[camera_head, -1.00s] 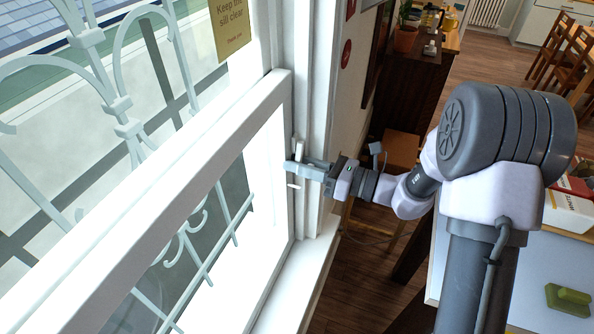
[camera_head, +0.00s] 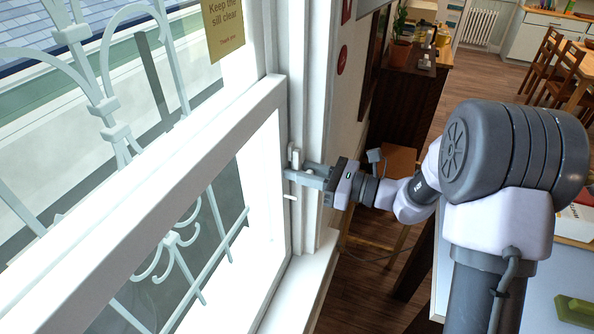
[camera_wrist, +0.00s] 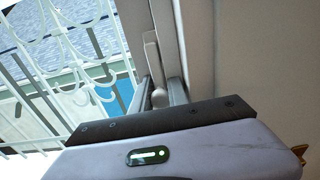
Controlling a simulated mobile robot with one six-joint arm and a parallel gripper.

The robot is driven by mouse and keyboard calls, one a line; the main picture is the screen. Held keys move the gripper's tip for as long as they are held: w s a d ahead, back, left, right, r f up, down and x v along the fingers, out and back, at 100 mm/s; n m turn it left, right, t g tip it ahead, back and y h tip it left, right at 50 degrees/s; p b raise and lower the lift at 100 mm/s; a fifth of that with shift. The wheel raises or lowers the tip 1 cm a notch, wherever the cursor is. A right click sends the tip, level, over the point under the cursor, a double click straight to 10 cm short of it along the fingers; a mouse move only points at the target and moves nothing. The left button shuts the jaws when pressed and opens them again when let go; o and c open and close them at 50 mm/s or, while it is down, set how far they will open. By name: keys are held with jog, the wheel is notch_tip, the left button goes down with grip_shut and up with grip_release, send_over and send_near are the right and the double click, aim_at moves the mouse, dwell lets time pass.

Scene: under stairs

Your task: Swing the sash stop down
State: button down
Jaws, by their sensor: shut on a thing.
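The sash stop is a small pale lever (camera_wrist: 151,55) on the window's side frame, rising from a rounded knob between my fingers in the wrist view. In the head view, its pale tip (camera_head: 296,157) shows just above my fingers, roughly upright. My gripper (camera_head: 302,175) reaches the frame from the right and is shut on the stop. In the wrist view, the gripper's (camera_wrist: 161,94) two grey fingers stand on either side of the stop's lower part. My fingers hide part of its base in the head view.
The white sash rail (camera_head: 170,190) runs diagonally at left, with a pale scrolled grille (camera_head: 105,105) outside. A yellow sign (camera_head: 223,25) hangs on the glass. A small white peg (camera_head: 290,197) sticks out below my fingers. A wooden stool (camera_head: 396,160) stands behind my arm.

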jog(key=c, duration=1.3)
grip_release()
jog(key=shift+r, duration=0.1)
